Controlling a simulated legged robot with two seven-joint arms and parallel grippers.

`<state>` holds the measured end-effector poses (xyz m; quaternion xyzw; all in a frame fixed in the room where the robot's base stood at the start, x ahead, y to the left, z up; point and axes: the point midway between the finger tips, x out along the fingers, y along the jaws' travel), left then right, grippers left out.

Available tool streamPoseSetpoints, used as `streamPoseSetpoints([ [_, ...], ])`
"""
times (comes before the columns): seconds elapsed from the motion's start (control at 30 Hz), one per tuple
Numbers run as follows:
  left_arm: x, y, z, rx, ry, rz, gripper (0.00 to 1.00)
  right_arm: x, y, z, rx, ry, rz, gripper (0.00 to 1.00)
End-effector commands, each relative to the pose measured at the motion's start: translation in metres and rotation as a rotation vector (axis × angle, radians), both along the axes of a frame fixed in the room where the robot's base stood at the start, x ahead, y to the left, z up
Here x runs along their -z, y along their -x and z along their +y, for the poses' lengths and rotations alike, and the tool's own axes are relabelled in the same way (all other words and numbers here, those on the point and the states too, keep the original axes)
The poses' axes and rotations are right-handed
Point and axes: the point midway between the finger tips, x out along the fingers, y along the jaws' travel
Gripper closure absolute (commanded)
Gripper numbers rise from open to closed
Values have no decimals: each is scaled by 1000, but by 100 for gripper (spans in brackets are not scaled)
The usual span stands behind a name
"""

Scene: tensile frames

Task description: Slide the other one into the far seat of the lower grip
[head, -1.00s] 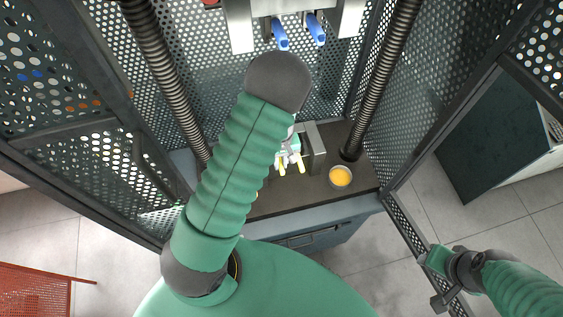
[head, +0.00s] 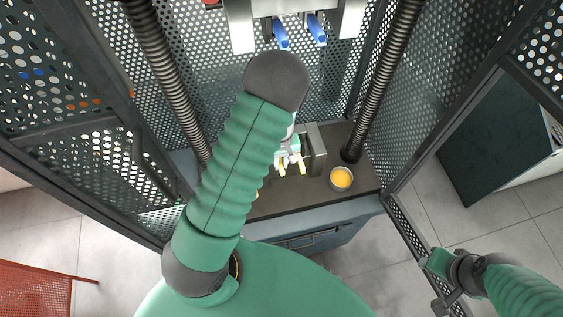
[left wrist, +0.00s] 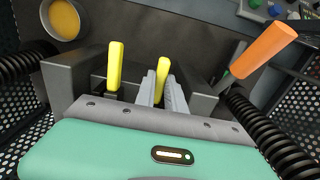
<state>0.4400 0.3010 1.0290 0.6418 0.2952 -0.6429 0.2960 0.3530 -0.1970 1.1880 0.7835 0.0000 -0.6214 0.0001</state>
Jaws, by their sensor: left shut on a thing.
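My left gripper (left wrist: 163,92) is shut on a yellow-handled piece (left wrist: 162,68) between the blocks of the lower grip (left wrist: 70,85). A second yellow-handled piece (left wrist: 115,65) stands in the lower grip near its left block in the wrist view. In the head view the left gripper (head: 289,157) is partly hidden by my arm, beside the lower grip (head: 318,148); both yellow handles show there. Whether the held piece touches a seat is hidden. My right gripper (head: 438,280) is at the lower right, away from the frame; its fingers are unclear.
The upper grip (head: 348,18) hangs above with two blue-handled pieces (head: 281,34). An orange handle (left wrist: 265,50) shows at right in the wrist view. Ribbed columns (head: 385,75) and perforated guards flank the workspace.

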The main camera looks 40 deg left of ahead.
Motion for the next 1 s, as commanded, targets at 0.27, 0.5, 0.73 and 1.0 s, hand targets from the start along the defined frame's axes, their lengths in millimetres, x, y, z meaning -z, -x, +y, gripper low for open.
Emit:
streamPoseSetpoints([
  [0.27,0,0,0,0,-1,-1,60,0,0,0,0,0,0,60],
  [0.5,0,0,0,0,-1,1,60,0,0,0,0,0,0,60],
  [0.73,-28,-2,0,2,-1,-5,60,5,0,0,0,0,0,60],
  [1.0,-95,-2,0,3,-1,-5,60,12,0,0,0,0,0,60],
])
